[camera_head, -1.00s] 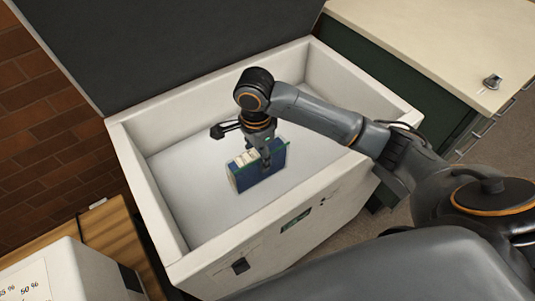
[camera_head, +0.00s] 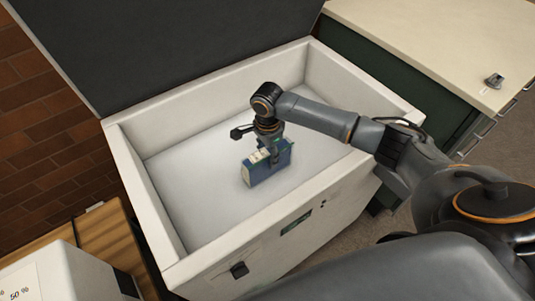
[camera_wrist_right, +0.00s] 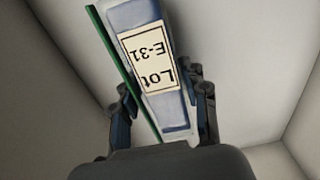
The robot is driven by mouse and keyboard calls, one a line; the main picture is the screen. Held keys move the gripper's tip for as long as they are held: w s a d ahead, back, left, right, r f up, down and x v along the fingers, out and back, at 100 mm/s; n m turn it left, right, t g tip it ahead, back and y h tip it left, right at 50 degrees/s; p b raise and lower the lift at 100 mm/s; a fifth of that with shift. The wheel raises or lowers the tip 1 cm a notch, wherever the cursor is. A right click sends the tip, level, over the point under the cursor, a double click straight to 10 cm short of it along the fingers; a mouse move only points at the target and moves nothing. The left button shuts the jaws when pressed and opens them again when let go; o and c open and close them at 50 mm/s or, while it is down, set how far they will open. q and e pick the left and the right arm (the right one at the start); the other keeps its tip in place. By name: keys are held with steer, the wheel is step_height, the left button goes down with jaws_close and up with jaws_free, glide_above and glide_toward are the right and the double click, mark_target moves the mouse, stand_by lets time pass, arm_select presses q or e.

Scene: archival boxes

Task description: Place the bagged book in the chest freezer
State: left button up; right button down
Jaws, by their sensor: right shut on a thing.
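The bagged book (camera_head: 262,174) is blue with a pale label and a green strip along one edge. It is upright inside the open white chest freezer (camera_head: 143,199), low over the floor; I cannot tell whether it touches the floor. My right gripper (camera_head: 274,157) reaches down into the freezer and is shut on the book. In the right wrist view the book (camera_wrist_right: 174,112) sits between the two fingers (camera_wrist_right: 165,100), with its label reading "Lot E-31" upside down. My left gripper is not in view.
The freezer's dark lid (camera_head: 190,40) stands open behind. A cream-topped counter (camera_head: 430,45) with a small metal object (camera_head: 494,80) is at the right. A wooden surface (camera_head: 105,240) and a white box (camera_head: 75,275) are at the left. The freezer floor around the book is clear.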

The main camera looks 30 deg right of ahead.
steer(key=shift+r, duration=0.1)
steer(key=c, duration=0.7)
jaws_free()
step_height(320, 180, up, 12)
steer(key=p, duration=0.1)
